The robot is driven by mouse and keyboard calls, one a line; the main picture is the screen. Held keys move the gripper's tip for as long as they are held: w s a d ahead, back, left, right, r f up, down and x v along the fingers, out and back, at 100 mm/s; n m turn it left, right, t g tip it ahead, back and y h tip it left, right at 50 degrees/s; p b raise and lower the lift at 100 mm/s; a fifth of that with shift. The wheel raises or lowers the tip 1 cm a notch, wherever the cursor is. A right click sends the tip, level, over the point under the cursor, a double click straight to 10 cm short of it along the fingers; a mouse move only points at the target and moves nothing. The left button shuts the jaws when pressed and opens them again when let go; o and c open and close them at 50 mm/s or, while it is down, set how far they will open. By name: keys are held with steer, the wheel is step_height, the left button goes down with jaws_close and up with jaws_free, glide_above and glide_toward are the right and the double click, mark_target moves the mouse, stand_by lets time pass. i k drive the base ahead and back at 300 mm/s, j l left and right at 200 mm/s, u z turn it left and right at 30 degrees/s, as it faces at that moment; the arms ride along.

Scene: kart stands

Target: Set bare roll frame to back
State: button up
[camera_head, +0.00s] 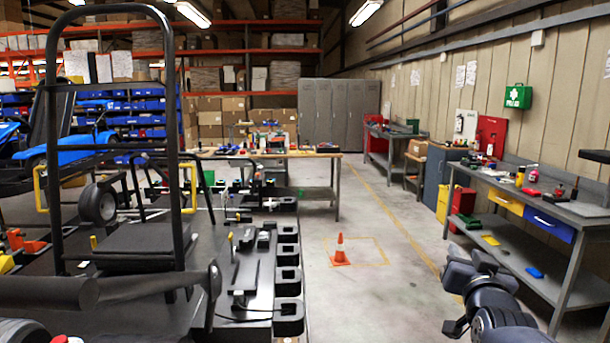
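A bare black tubular roll frame (166,95) stands upright at the left, on or behind a dark kart platform (225,290). Its tall hoop rises close to the top of the picture, and crossbars join its uprights. Its lower mounting is partly hidden by black tubes and a dark flat panel. My gripper (455,290) is at the lower right, over the floor near the right workbench. It is well apart from the frame and touches nothing that I can see. Its fingers are dark and seen at an angle, so their opening is unclear.
An orange cone (340,250) stands on the floor in a yellow marked square. A workbench with drawers (530,207) lines the right wall. A wooden-topped table (290,155) stands behind the platform. A blue kart (65,150) is at far left.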

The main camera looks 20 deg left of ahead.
mark_target(51, 88)
steer(key=i+l, duration=0.15)
steer(key=i, duration=0.4)
steer(key=i+l, duration=0.1)
steer(key=i, duration=0.5)
steer(key=i+l, duration=0.15)
steer(key=i, duration=0.4)
steer(key=i+j+u, duration=0.1)
steer(key=i+u, duration=0.55)
steer(key=u, duration=0.2)
steer(key=i+l+u, duration=0.1)
steer(key=i+u, duration=0.3)
steer(key=i+l+u, duration=0.2)
steer(key=u, duration=0.2)
steer(key=i+j+u, duration=0.1)
steer(key=u, duration=0.3)
steer(key=i+u, duration=0.5)
steer(key=u, duration=0.25)
steer(key=i+u, duration=0.2)
steer(key=u, duration=0.15)
